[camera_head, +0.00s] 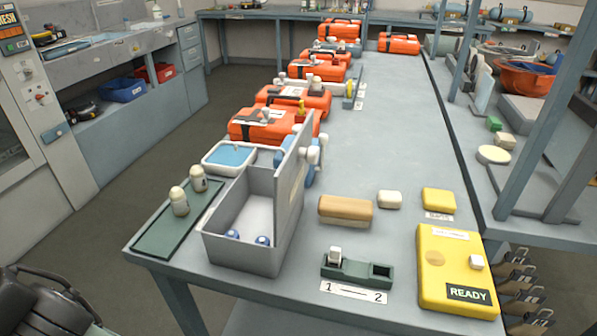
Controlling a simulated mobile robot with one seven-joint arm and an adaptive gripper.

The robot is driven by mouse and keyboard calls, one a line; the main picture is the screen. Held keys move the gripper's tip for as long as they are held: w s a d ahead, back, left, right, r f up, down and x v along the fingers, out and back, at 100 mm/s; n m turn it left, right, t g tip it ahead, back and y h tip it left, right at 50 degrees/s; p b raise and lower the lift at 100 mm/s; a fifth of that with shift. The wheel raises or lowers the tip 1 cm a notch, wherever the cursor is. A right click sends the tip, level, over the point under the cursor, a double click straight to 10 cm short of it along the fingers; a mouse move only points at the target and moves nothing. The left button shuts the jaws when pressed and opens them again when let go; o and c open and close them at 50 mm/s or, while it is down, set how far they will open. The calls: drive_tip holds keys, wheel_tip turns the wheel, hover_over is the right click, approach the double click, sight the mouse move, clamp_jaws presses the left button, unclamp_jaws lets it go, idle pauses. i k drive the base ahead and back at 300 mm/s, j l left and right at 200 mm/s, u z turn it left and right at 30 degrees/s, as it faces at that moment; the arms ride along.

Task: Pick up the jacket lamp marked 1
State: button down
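A small off-white lamp (335,254) stands upright in the left slot of a dark green holder (358,268) near the front of the table. A white label (353,292) in front of the holder reads 1 at the left and 2 at the right, so the lamp is at the 1. The slot at the 2 looks empty. A dark shape at the lower left edge may be part of my arm and gripper. It is cut off there, well away from the lamp, and no fingertips can be made out.
A grey open bin (252,252) with blue-and-white balls and a tall right panel stands left of the holder. A yellow READY case (440,255) lies to the right. A tan block (345,210) lies behind the holder. Orange cases (262,125) line the table's left side.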

sight(316, 83)
drive_tip(key=i+j+u, duration=0.1)
drive_tip(key=j+u, duration=0.25)
drive_tip(key=i+j+u, duration=0.15)
drive_tip(key=j+u, duration=0.2)
drive_tip(key=j, duration=0.2)
drive_tip(key=i+j+u, duration=0.45)
drive_tip(key=j+u, duration=0.2)
drive_tip(key=i+j+u, duration=0.25)
drive_tip(key=i+j, duration=0.2)
drive_tip(key=i, duration=0.3)
drive_tip(key=i+j+u, duration=0.15)
drive_tip(key=i, duration=0.2)
drive_tip(key=i+l+z, duration=0.1)
drive_tip(key=i+z, duration=0.5)
drive_tip(key=z, duration=0.2)
drive_tip(key=i+j+z, duration=0.1)
drive_tip(key=i+z, duration=0.2)
drive_tip(key=z, duration=0.15)
drive_tip(key=i+l+z, duration=0.1)
drive_tip(key=i+z, duration=0.5)
drive_tip(key=z, duration=0.2)
drive_tip(key=i+z, duration=0.65)
drive_tip(key=i+j+z, duration=0.15)
drive_tip(key=i+z, duration=0.15)
